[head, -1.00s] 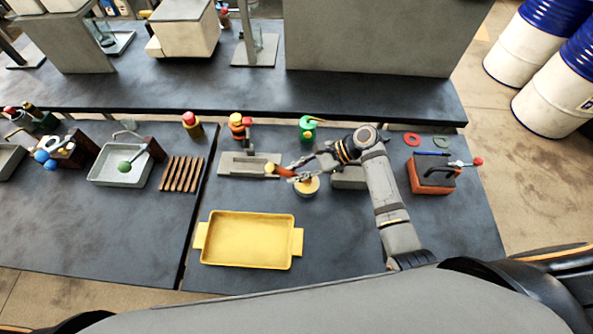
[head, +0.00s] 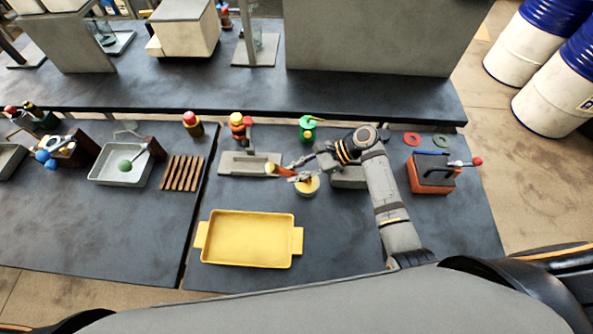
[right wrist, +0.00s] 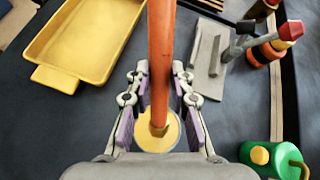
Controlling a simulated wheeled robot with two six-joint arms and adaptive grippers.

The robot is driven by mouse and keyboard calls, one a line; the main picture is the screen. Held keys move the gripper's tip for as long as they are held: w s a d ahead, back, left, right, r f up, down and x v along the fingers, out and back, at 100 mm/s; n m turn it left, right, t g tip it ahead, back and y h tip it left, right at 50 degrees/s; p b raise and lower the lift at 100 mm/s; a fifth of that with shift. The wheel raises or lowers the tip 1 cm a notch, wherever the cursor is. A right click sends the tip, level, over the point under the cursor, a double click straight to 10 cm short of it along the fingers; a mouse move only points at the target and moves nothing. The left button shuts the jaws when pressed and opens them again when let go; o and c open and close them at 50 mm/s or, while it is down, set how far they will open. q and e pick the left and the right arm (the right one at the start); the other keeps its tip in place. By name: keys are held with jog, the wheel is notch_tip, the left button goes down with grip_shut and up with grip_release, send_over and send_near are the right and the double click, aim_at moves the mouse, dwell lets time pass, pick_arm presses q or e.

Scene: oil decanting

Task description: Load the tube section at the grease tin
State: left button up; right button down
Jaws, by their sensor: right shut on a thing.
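The orange tube section (head: 284,169) is held in my right gripper (head: 297,178) above the round grease tin (head: 308,188). In the right wrist view the tube (right wrist: 161,60) runs between the fingers of the gripper (right wrist: 160,100), and its near end lies over the yellow grease of the tin (right wrist: 155,140). I cannot tell whether that end touches the grease. The gripper partly covers the tin in the head view. My left gripper is not in view.
A yellow tray (head: 247,240) lies in front on the left. A grey block fixture (head: 248,163) stands behind, and a green can (head: 307,128) stands farther back. An orange box (head: 432,178) is right of my arm. The mat right of the tray is clear.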

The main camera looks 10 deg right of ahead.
jog(key=shift+r+p, duration=2.45)
jog(key=shift+p, duration=0.6)
jog(key=shift+r, duration=1.05)
